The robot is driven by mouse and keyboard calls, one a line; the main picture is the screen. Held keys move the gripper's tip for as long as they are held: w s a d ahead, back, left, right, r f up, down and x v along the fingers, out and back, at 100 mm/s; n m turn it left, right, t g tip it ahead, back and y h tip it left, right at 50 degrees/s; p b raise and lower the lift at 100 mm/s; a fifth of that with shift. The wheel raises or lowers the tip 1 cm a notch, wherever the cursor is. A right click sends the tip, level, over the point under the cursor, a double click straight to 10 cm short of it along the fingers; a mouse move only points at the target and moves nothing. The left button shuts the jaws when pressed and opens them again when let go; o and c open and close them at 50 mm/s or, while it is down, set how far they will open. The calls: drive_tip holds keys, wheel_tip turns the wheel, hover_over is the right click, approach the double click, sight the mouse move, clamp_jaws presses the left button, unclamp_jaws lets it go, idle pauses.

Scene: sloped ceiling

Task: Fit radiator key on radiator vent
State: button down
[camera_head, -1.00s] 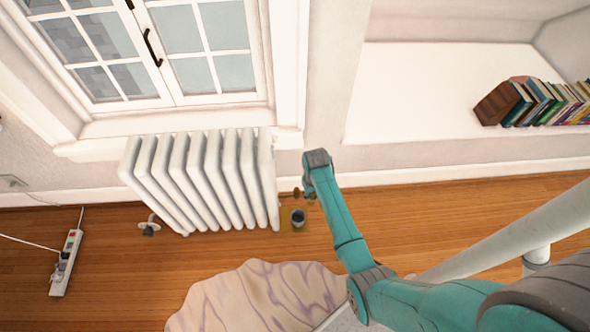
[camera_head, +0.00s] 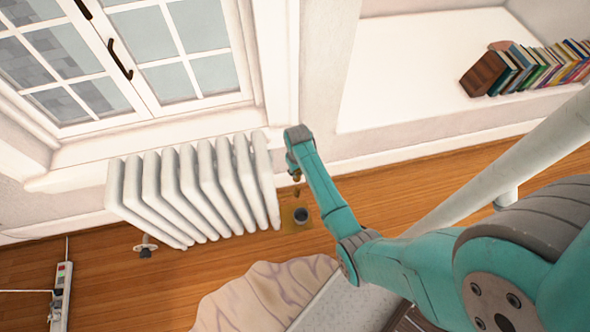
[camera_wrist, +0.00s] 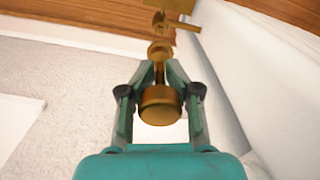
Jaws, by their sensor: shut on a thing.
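My gripper (camera_wrist: 161,82) is shut on the brass radiator key (camera_wrist: 160,104), with its round knob between the fingers. The key's shaft points away from my gripper to a rounded end. A brass radiator vent (camera_wrist: 162,22) with a small side piece shows just beyond that end, at the top of the wrist view. Whether key and vent touch, I cannot tell. The white ribbed radiator (camera_head: 195,190) stands under the window in the head view, and its pale side fills the right of the wrist view. In the head view my gripper is beside the radiator's right end, mostly hidden by my arm.
A dark cup (camera_head: 301,215) stands on a yellowish patch of floor below my gripper. A power strip (camera_head: 61,297) lies at the left. Books (camera_head: 520,65) stand on the ledge at the right. The wall is close behind.

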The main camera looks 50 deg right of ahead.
drive_tip(key=shift+f, duration=0.25)
drive_tip(key=shift+f, duration=3.9)
drive_tip(key=shift+f, duration=0.2)
drive_tip(key=c, duration=0.7)
unclamp_jaws()
drive_tip(key=shift+r, duration=0.1)
wheel_tip(320, 180, up, 12)
drive_tip(key=shift+f, duration=0.1)
